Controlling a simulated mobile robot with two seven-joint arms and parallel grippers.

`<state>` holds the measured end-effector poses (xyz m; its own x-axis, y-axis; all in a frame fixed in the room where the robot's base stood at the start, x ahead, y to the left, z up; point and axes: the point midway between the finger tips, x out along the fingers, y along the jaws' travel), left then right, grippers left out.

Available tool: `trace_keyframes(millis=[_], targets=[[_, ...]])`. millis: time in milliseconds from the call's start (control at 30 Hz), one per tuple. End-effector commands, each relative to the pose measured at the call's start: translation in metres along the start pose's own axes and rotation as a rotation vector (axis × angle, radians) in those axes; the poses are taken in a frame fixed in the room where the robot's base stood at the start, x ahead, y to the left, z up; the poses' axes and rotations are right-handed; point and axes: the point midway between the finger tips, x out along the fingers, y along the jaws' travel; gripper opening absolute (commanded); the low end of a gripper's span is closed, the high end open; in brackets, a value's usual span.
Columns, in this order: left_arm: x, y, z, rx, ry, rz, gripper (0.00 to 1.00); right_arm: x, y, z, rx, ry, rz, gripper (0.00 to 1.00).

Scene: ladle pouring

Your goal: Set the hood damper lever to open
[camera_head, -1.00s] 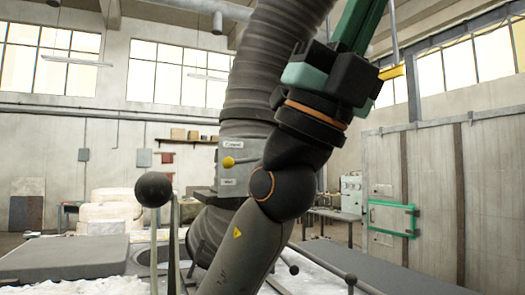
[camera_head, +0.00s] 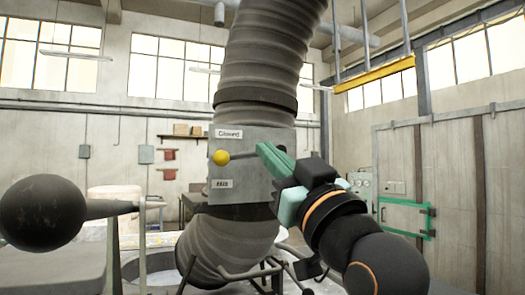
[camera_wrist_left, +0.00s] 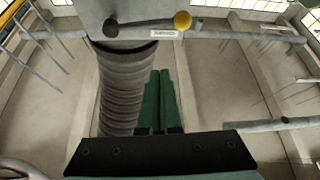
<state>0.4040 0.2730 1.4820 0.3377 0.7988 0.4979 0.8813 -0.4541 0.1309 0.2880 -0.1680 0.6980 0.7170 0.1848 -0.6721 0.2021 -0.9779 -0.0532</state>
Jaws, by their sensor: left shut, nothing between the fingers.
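The damper lever is a grey rod ending in a yellow ball knob (camera_head: 221,157). It points left, nearly level, on a grey plate (camera_head: 258,186) fixed to the ribbed hood duct (camera_head: 270,60). An upper label (camera_head: 229,134) reads "Closed"; the lower label (camera_head: 222,184) is too small to read surely. The lever lies between them. My left gripper (camera_head: 264,150) is shut and empty, its green fingertips beside the rod's right end; I cannot tell whether they touch. In the wrist view the shut fingers (camera_wrist_left: 157,88) point toward the plate below the knob (camera_wrist_left: 182,20). My right gripper is out of view.
A large black ball (camera_head: 45,212) on a rod stands close at the left front. Thin bars and a round opening lie below the duct. A green-framed panel (camera_head: 405,217) is on the right wall. A yellow beam (camera_head: 374,73) hangs at upper right.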

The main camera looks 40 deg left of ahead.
Motion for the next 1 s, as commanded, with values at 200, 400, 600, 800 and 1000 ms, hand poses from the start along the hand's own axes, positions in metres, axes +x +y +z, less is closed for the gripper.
trace_keyframes(millis=[200,400,600,800,1000], targets=[[0.038,0.000,-0.005,0.001,0.005,-0.003,0.00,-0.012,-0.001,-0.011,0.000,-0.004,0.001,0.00],[0.083,0.000,-0.006,0.001,0.005,-0.003,0.00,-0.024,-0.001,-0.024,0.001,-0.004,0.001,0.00],[0.090,0.001,0.016,0.003,0.004,0.002,0.00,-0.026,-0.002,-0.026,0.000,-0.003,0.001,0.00],[0.084,0.001,0.031,0.000,0.006,0.002,0.00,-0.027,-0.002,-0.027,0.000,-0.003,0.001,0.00],[0.082,0.000,0.035,-0.002,0.007,0.001,0.00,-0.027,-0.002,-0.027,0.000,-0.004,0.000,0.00]])
